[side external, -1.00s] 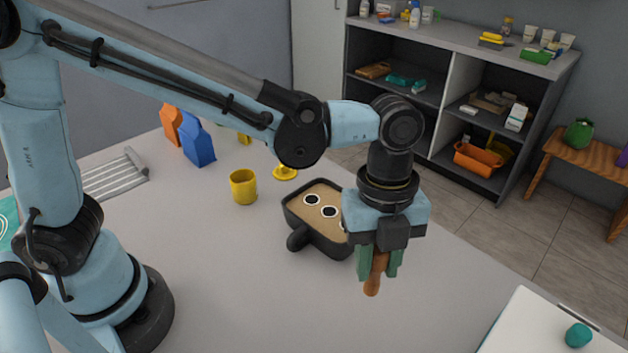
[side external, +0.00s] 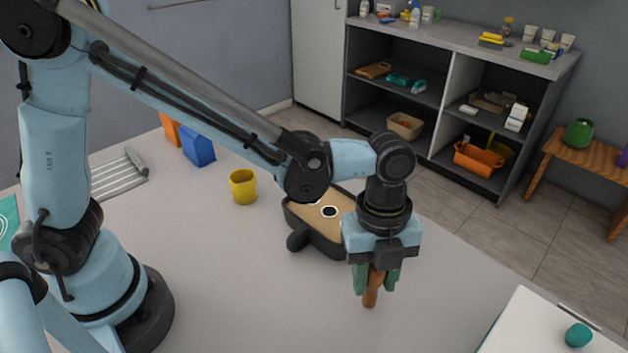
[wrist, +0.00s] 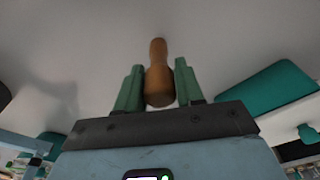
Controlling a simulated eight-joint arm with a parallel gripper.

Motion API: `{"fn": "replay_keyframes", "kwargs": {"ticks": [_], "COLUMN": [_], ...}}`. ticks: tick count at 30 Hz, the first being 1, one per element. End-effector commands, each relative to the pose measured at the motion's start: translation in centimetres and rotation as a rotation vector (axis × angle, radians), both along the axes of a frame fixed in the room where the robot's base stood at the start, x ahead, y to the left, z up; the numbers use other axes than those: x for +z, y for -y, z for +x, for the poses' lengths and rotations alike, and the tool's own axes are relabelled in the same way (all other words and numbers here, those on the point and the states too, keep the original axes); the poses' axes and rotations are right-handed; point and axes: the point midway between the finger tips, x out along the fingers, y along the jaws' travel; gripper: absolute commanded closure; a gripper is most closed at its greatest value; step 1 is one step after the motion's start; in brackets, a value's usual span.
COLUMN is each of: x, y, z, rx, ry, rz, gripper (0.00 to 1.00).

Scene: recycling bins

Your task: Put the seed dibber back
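The seed dibber, a brown wooden peg-like tool (side external: 370,292), is between the green fingers of my gripper (side external: 375,280). It points down, its lower end just past the fingertips, over bare table; I cannot tell whether it touches. In the wrist view the dibber (wrist: 158,72) sits between both fingers of my gripper (wrist: 158,88), which are closed against its sides. A black tray (side external: 318,244) with a tan top and dark, white-ringed holes stands behind and left of my gripper. My arm hides part of the tray.
A yellow cup (side external: 243,187) stands left of the tray. A blue container (side external: 198,147) and a ribbed grey rack (side external: 118,178) are farther left. A white surface (side external: 540,325) with a teal ball (side external: 578,335) lies at front right. The table front is clear.

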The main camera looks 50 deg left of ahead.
Motion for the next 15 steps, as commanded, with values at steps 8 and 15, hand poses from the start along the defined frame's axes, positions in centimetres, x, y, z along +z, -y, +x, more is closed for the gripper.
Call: {"fn": "replay_keyframes", "kwargs": {"ticks": [8,15], "x": [0.03,0.64], "y": [0.00,-0.02], "z": [0.00,0.04], "rx": [0.000,0.000], "ry": [0.000,0.000], "rz": [0.000,0.000], "gripper": [0.44,0.44]}}
